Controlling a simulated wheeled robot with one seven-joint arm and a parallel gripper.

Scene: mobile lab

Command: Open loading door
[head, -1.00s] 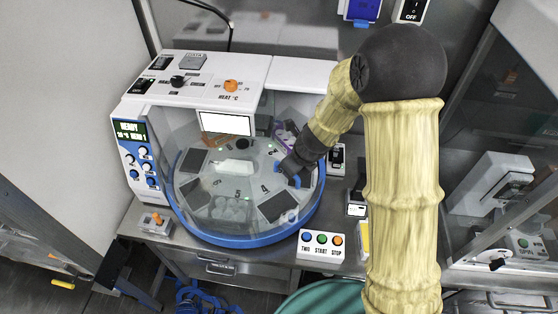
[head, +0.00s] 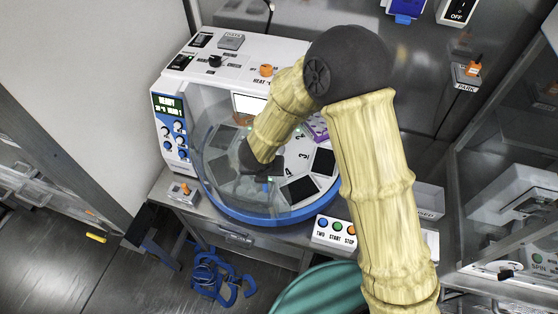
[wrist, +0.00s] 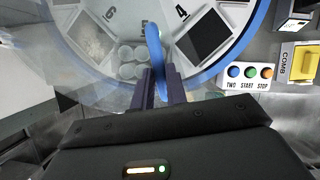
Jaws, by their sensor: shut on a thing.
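The round machine with a blue rim (head: 262,217) stands on the bench in the head view. A curved clear door panel (head: 215,160) covers the left and front of its numbered turntable. The right part, around slots 3 and 4, shows with no panel over it. My gripper (wrist: 160,80) is shut on the blue door handle (wrist: 153,40), with dark fingers on either side of it in the wrist view. In the head view my gripper (head: 258,180) is over the front of the turntable, and my arm hides most of the handle.
A TWO, START and STOP button box (head: 335,231) sits at the machine's front right. A small box with an orange knob (head: 183,192) is at the front left. A teal bin (head: 322,291) stands below. A glass-sided cabinet (head: 510,170) is at the right.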

